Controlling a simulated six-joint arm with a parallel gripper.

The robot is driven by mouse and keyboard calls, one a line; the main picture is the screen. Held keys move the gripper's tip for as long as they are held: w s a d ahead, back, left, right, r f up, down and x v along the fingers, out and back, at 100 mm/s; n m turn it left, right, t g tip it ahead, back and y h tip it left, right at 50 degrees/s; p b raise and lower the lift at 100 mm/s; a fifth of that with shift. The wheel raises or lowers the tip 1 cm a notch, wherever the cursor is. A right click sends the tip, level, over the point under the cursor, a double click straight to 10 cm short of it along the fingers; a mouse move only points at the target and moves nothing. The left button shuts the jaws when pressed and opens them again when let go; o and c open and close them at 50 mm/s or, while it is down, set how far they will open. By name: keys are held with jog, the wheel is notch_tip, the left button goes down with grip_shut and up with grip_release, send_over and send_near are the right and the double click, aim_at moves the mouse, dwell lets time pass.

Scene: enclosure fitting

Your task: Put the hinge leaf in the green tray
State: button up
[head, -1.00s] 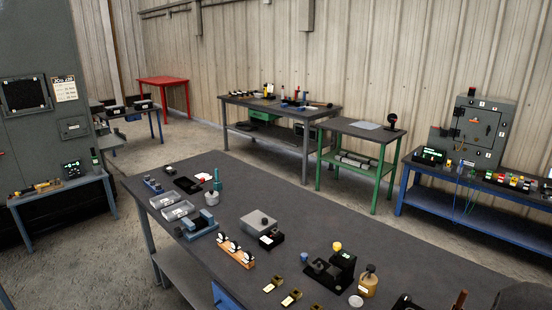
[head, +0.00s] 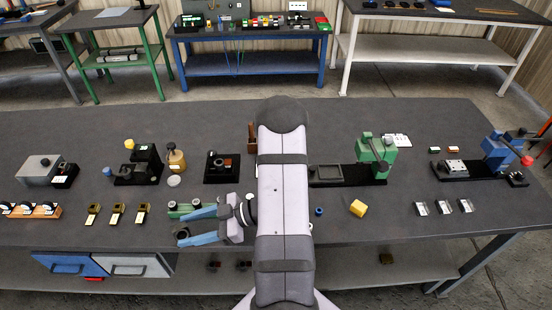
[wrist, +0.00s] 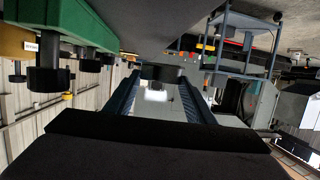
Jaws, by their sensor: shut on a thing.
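My gripper (head: 180,228) reaches left from my arm, low over the front of the bench, with its blue fingers a little apart. In the wrist view my gripper (wrist: 160,78) is shut on a small dark grey piece across its fingertips, which I take to be the hinge leaf (wrist: 161,72). Its shape is hard to tell, and in the head view it is mostly lost between the fingers. A green block with black knobs (wrist: 92,28) is close by at the wrist view's upper left. I cannot make out a green tray for certain in either view.
Several brass pieces (head: 116,213) lie left of my gripper, by an orange rack (head: 40,211). Black fixtures (head: 137,170) stand behind. Right of my arm are a green press (head: 376,152), a yellow block (head: 357,208) and silver brackets (head: 443,207). My arm hides the bench's middle.

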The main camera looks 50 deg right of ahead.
jog(key=w+d+r+m+t+h, duration=0.15)
jog(key=d+r+m+h, duration=0.25)
jog(key=d, duration=0.5)
jog(key=w+d+r+m+t+h, duration=0.1)
jog(key=d+r+m+t+h, duration=0.25)
jog(key=d, duration=0.55)
jog(key=r+m+g+h, duration=0.1)
jog(key=m+g+h, duration=0.8)
jog(key=m+h, duration=0.75)
send_over(329, 177)
jog(key=shift+s+a+r+h, duration=0.1)
jog(key=shift+h, duration=0.3)
jog(key=shift+n, duration=0.3)
jog(key=shift+f+p, duration=0.8)
jog(key=shift+f, duration=4)
jog(key=shift+f, duration=0.1)
